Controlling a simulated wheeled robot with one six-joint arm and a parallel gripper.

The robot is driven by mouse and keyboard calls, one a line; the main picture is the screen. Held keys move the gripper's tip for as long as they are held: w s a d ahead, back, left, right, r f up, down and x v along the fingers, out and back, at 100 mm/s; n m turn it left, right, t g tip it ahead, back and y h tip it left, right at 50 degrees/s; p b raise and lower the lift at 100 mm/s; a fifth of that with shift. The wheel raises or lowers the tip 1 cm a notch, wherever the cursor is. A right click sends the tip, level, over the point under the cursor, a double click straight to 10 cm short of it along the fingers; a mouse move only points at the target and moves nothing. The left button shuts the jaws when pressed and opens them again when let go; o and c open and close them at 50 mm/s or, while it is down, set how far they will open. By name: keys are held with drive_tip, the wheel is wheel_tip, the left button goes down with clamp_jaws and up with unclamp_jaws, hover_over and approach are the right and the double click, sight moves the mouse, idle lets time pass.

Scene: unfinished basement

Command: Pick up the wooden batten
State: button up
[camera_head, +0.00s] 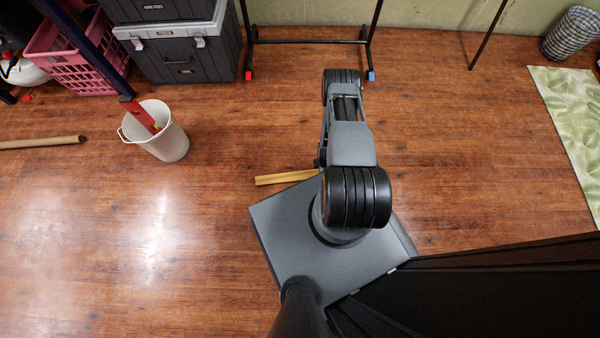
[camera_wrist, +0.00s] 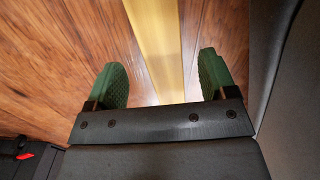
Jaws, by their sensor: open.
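The wooden batten (camera_head: 286,177) is a pale yellow strip lying on the floor just beyond the edge of my base in the head view; its right end is hidden behind my arm. In the wrist view the batten (camera_wrist: 158,45) runs from the top edge down between my green fingertips. My gripper (camera_wrist: 162,85) is open, with one finger on each side of the batten and a gap to it on both sides. The fingers do not visibly touch it. In the head view my gripper is hidden by my arm.
A white bucket (camera_head: 168,143) with a red item stands at left. A cardboard tube (camera_head: 40,142) lies at far left. Dark toolboxes (camera_head: 178,62), a pink crate (camera_head: 75,58) and a black rack (camera_head: 310,41) stand at the back. The floor left of the batten is clear.

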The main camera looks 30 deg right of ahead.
wheel_tip(320, 180, down, 3)
drive_tip(key=shift+f+b, duration=0.2)
drive_tip(key=shift+b, duration=0.5)
drive_tip(key=shift+r, duration=0.1)
drive_tip(key=shift+c, duration=0.3)
drive_tip(key=c, duration=1)
